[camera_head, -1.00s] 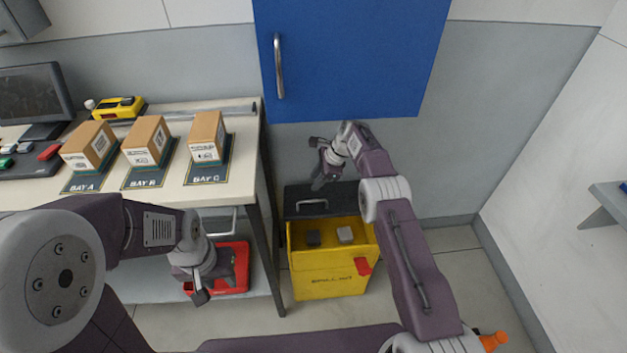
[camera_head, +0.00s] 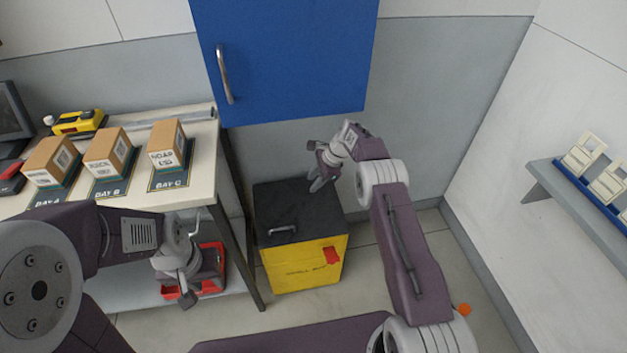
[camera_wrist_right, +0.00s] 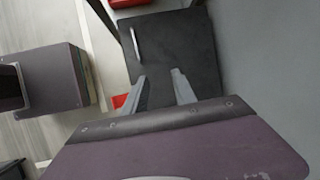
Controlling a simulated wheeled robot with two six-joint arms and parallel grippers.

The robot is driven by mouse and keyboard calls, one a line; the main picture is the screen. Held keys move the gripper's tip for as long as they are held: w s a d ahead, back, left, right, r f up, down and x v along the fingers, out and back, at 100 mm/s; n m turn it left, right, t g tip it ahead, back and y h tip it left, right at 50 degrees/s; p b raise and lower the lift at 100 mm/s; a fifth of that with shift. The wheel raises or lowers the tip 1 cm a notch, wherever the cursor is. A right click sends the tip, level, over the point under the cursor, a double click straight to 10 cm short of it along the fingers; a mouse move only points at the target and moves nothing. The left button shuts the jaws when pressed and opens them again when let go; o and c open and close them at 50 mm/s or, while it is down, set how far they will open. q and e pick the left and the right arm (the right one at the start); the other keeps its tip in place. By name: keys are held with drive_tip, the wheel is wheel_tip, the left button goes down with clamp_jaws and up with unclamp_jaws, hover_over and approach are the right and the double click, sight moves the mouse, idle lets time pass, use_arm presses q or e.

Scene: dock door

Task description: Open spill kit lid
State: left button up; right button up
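The yellow spill kit box (camera_head: 303,272) stands on the floor with its black lid (camera_head: 297,208) down flat over the top. The lid's metal handle (camera_head: 283,230) is at the near left edge. A red latch (camera_head: 331,255) is on the yellow front. In the right wrist view the lid (camera_wrist_right: 185,55) and its handle (camera_wrist_right: 136,42) show beyond my right gripper (camera_wrist_right: 160,85). Its fingers are apart with nothing between them. In the head view my right gripper (camera_head: 318,178) is over the lid's far right part; I cannot tell whether it touches. My left gripper (camera_head: 187,287) hangs beside the bench; its fingers are unclear.
A bench (camera_head: 195,194) with boxes in bays stands at the left, its leg (camera_head: 240,258) close to the kit. A red bin (camera_head: 212,268) is on its lower shelf. A blue cabinet door (camera_head: 285,60) hangs above. A wall shelf (camera_head: 545,180) is at the right.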

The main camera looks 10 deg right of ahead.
drive_tip(key=s+d+r+n+h+p, duration=0.1)
drive_tip(key=s+r+n, duration=0.3)
drive_tip(key=s, duration=0.7)
drive_tip(key=s+d+r+n+h+p, duration=0.1)
drive_tip(key=s+r+n, duration=0.4)
drive_tip(key=s, duration=0.7)
drive_tip(key=s+d+r+n+h+p, duration=0.2)
drive_tip(key=s+d+r+n, duration=0.1)
drive_tip(key=s+n, duration=0.5)
drive_tip(key=s+r, duration=0.1)
drive_tip(key=s, duration=0.2)
drive_tip(key=shift+s+d+r+g, duration=0.15)
drive_tip(key=shift+d+r+g, duration=0.1)
drive_tip(key=shift+r+g, duration=0.15)
